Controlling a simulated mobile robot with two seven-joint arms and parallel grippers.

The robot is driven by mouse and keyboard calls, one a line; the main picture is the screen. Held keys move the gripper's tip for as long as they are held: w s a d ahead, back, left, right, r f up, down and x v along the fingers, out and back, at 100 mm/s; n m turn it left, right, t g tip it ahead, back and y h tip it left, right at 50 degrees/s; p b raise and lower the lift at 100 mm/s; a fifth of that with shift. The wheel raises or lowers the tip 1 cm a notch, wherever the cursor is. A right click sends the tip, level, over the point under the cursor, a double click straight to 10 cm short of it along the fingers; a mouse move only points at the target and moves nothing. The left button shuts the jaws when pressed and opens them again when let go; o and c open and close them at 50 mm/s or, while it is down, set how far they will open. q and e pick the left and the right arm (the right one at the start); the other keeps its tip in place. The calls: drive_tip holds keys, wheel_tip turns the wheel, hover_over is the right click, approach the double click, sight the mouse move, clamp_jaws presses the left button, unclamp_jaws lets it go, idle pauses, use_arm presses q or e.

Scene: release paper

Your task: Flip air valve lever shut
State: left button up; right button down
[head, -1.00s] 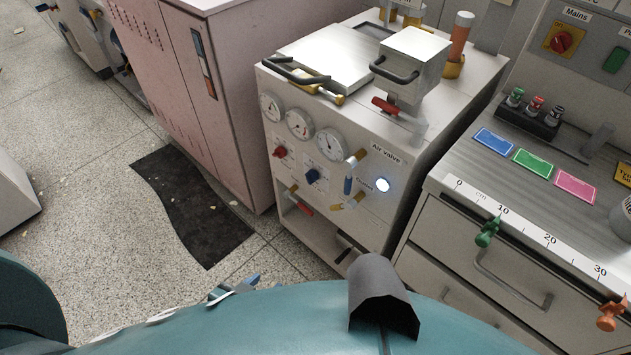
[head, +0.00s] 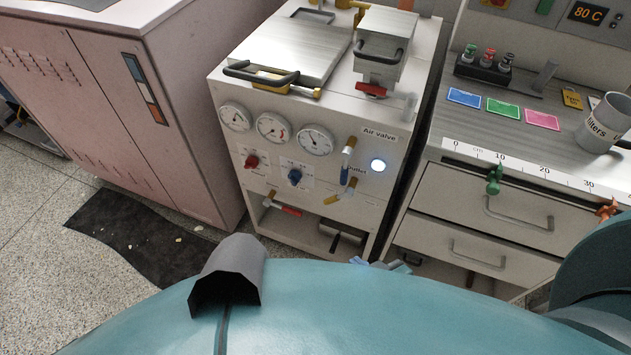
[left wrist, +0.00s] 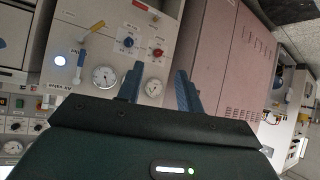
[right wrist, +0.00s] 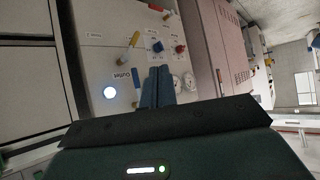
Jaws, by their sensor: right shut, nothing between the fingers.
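The air valve (head: 349,146) is a brass fitting on the white machine's front, beside the "Air valve" label (head: 379,134). Its blue lever (head: 345,174) hangs down, near the lit round button. The blue lever also shows in the left wrist view (left wrist: 81,58) and in the right wrist view (right wrist: 136,84). My right gripper (head: 381,265) shows low in the head view, apart from the panel; in the right wrist view its blue fingers (right wrist: 158,86) are together and empty. My left gripper (left wrist: 159,84) is open and empty, facing the panel; it is out of the head view.
A yellow-handled lever (head: 340,192) sits just below the blue one. Red (head: 251,162) and blue (head: 294,177) knobs sit below several gauges (head: 275,128). A drawer cabinet (head: 485,213) stands to the right and a pink cabinet (head: 130,110) to the left. A dark mat (head: 135,236) lies on the floor.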

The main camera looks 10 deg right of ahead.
use_arm(q)
drive_tip(key=shift+w+a, duration=0.1)
drive_tip(key=shift+a, duration=0.35)
use_arm(e)
drive_tip(key=shift+a, duration=0.45)
